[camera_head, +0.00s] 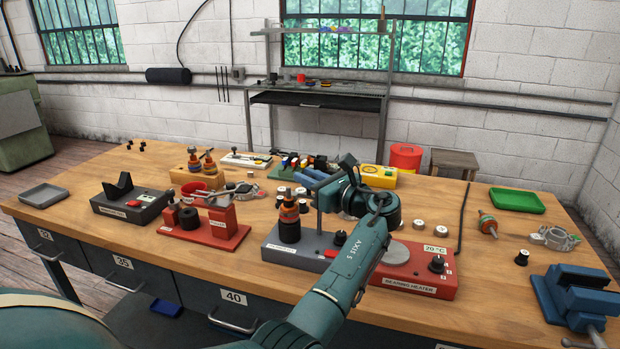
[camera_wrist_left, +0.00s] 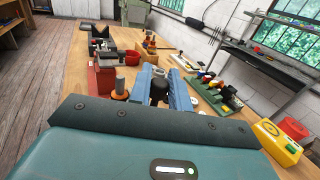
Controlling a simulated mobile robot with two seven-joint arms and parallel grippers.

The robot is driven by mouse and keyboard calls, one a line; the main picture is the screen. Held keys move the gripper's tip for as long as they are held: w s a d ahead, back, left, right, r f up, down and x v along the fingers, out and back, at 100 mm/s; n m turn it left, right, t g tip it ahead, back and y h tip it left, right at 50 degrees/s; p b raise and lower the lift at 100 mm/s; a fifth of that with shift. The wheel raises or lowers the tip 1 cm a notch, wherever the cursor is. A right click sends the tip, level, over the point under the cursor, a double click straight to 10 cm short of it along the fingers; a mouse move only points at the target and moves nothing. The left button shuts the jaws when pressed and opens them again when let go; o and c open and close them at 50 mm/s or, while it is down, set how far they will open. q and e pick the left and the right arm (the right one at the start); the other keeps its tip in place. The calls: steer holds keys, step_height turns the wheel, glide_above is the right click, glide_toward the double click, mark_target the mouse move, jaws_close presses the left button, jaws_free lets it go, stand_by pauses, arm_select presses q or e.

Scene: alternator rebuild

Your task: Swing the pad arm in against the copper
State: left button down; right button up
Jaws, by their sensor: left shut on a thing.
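The grey station (camera_head: 274,250) stands near the front middle of the table in the head view. A rotor with copper-coloured bands (camera_head: 289,213) stands upright on its black holder. A thin grey post (camera_head: 319,222) rises from the station just right of the rotor. My left gripper (camera_head: 312,178) is above and behind the station, its blue fingers pointing left. In the left wrist view the fingers (camera_wrist_left: 164,88) are shut on a small dark part (camera_wrist_left: 158,90), possibly the pad arm. Any contact between pad and copper is hidden. My right gripper is out of view.
A red bearing heater (camera_head: 408,272) stands right of the grey station, under my forearm. A red station (camera_head: 232,238) stands to its left. A yellow box (camera_head: 379,177) is behind my wrist. A blue vise (camera_head: 578,292) is at the far right.

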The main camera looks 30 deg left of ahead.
arm_select(q)
steer(key=shift+f, duration=0.1)
stand_by(0.3)
steer(key=c, duration=1.3)
jaws_free()
steer(key=shift+c, duration=0.2)
steer(key=b+v, duration=0.1)
steer(key=v, duration=1.2)
steer(key=shift+b, duration=0.4)
steer(key=shift+d, duration=0.1)
